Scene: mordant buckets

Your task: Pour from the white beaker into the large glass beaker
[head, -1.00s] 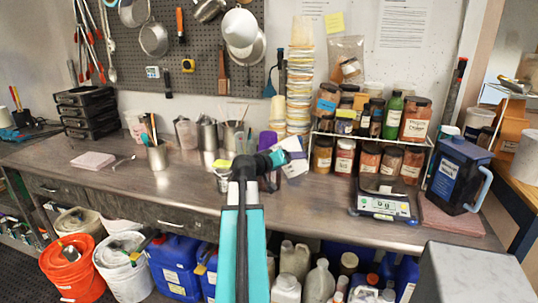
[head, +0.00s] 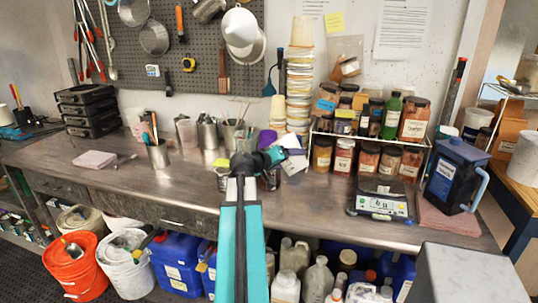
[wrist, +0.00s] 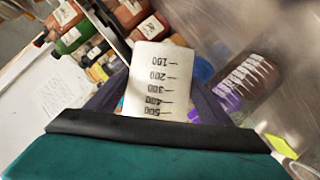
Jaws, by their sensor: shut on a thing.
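My gripper (head: 282,157) is above the middle of the bench, shut on the white beaker (wrist: 155,80). In the wrist view the beaker sits between the dark fingers, with black marks from 100 to 500 facing the camera. In the head view a pale patch (head: 295,165) at the gripper's end looks like this beaker, tilted. In the wrist view a clear glass beaker (wrist: 243,88) with white graduation lines is right of the white beaker, apart from it in the picture. My arm hides much of this spot in the head view. I cannot see any liquid flowing.
A wire rack of jars (head: 370,150) stands right of the gripper, with a scale (head: 380,205) and a dark blue pitcher (head: 455,178) beyond. Stacked tubs (head: 299,90) and metal cups (head: 208,134) stand behind.

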